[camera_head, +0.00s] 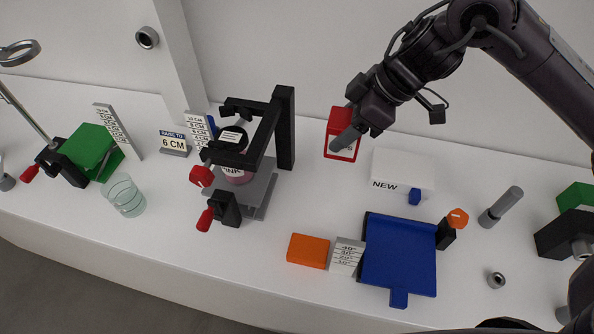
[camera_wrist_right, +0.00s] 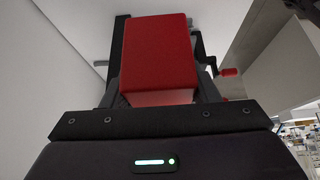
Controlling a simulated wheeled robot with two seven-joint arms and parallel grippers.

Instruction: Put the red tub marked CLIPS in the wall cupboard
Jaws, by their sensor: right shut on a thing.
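The red tub (camera_head: 341,118) is off to the right of centre in the head view, near the back wall. Part of a white label shows low on it; its marking is mostly hidden by my gripper. My right gripper (camera_head: 345,139) is shut on the tub. In the right wrist view the red tub (camera_wrist_right: 157,55) fills the space between the two dark fingers. I cannot tell whether the tub touches the worktop. No wall cupboard can be made out in either view. My left gripper is not in view.
A white box marked NEW (camera_head: 402,171) stands right of the tub. In front are a blue tray (camera_head: 399,250), an orange block (camera_head: 308,250) and a grey scale block (camera_head: 347,257).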

